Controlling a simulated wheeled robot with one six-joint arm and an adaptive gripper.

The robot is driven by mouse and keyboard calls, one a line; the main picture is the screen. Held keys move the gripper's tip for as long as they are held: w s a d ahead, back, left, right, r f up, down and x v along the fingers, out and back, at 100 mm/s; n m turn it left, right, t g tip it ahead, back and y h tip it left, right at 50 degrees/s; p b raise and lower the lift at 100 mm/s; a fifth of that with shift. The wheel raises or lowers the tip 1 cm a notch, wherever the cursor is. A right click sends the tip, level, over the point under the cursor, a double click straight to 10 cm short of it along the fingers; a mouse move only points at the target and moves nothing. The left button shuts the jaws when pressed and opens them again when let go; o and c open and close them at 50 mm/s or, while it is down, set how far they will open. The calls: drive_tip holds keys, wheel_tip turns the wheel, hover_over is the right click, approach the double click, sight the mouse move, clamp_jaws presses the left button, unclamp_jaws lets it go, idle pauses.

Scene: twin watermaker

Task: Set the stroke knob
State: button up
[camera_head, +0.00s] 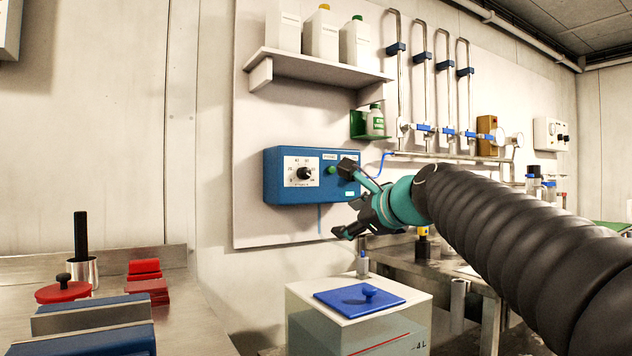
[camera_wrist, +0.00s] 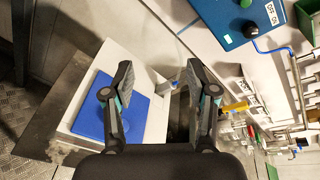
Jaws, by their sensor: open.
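The stroke knob (camera_head: 304,173) is a black knob on a white dial plate at the left of the blue control box (camera_head: 272,178) on the wall panel. A green button sits right of the dial. My gripper (camera_head: 342,200) is open and empty, in front of and right of the box's right end, apart from the knob. In the wrist view my gripper (camera_wrist: 160,82) has its two fingers spread over the tank. The blue box (camera_wrist: 207,12) shows at the top there, with a black knob-like part at its edge; the dial is not visible in that view.
A tank with a white top (camera_head: 300,292) and blue lid (camera_head: 335,301) stands below. A shelf (camera_head: 310,66) with several bottles hangs above the box. A green holder (camera_head: 357,124) with a bottle and pipes with blue valves lie right. A steel bench (camera_head: 200,300) is at left.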

sight(306, 173)
drive_tip(key=w+a+r+m+t+y, duration=0.2)
drive_tip(key=w+a+r+m, duration=0.1)
drive_tip(key=w+r+m, duration=0.5)
drive_tip(key=shift+n, duration=0.9)
drive_tip(key=p+x, duration=0.2)
drive_tip(key=x, duration=0.4)
drive_tip(key=p+x, duration=0.1)
drive_tip(key=x, duration=0.5)
drive_tip(key=shift+s+a+r+p, duration=0.15)
drive_tip(key=shift+r+p, duration=0.05)
drive_tip(key=shift+p, duration=0.2)
clamp_jaws()
